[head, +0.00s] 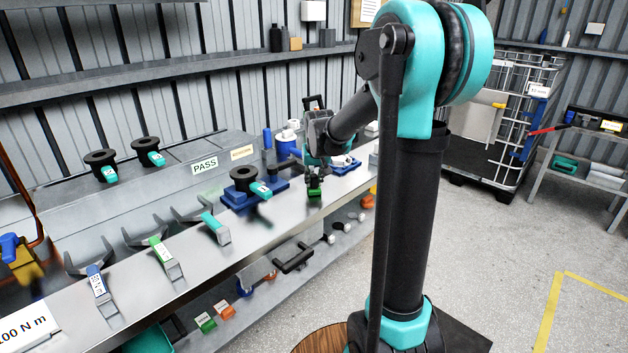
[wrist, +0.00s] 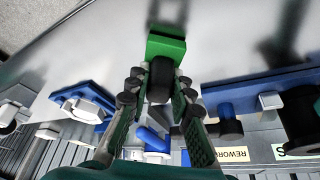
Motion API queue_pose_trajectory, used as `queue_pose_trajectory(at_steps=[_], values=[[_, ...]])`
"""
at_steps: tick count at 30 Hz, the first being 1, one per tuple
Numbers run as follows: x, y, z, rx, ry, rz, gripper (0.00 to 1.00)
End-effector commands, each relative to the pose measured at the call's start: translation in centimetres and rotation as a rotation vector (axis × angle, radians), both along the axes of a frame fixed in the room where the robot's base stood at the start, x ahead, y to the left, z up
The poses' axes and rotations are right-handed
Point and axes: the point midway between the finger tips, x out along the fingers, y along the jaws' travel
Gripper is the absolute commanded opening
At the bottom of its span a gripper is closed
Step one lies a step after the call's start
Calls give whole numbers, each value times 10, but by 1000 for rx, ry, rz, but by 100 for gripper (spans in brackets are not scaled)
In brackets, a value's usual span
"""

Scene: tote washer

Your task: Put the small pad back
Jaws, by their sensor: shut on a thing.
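My gripper (head: 314,179) is over the steel bench, near its front edge. In the wrist view the fingers of my gripper (wrist: 159,80) are closed on both sides of a black rounded part joined to a bright green block, which I take to be the small pad (wrist: 165,47). The green end of the small pad (head: 315,193) shows just below the fingers in the head view. I cannot tell whether it touches the bench. A blue stand with white pieces (wrist: 82,102) lies to the left in the wrist view, apart from the pad.
A blue base (head: 233,195) carries a black spool (head: 244,177) left of my gripper. Fork-shaped gauges with blue (head: 97,284), green (head: 160,252) and teal (head: 213,224) labels line the bench (head: 135,290).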

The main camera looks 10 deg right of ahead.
Motion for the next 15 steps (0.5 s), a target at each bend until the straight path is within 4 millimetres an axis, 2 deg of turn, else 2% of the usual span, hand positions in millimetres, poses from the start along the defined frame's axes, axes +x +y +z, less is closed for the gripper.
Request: queue_pose_trajectory(at_steps=[10, 11, 15], values=[[0, 0, -3, 0, 0, 0, 0], [0, 0, -3, 0, 0, 0, 25], [0, 0, -3, 0, 0, 0, 42]])
